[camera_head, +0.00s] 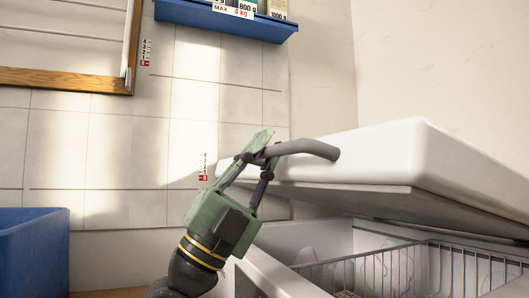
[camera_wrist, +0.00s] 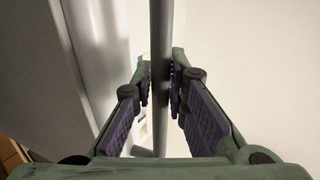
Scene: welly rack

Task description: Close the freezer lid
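The white freezer lid (camera_head: 390,150) is raised and tilted at the right of the head view, with a clear gap above the white freezer body (camera_head: 275,275). A grey bar handle (camera_head: 312,148) sticks out from the lid's front edge. My green gripper (camera_head: 262,160) is at the left part of this handle. In the wrist view the handle (camera_wrist: 161,40) runs upright between the two dark finger pads of my gripper (camera_wrist: 162,85). The pads lie close against it on both sides, so the gripper looks shut on the handle. The lid's hinge side is hidden.
A wire basket (camera_head: 400,270) sits inside the freezer, with pale items in it. A blue bin (camera_head: 35,255) stands at the lower left. A blue wall shelf (camera_head: 225,18) and a wood-framed board (camera_head: 65,45) are above on the tiled wall.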

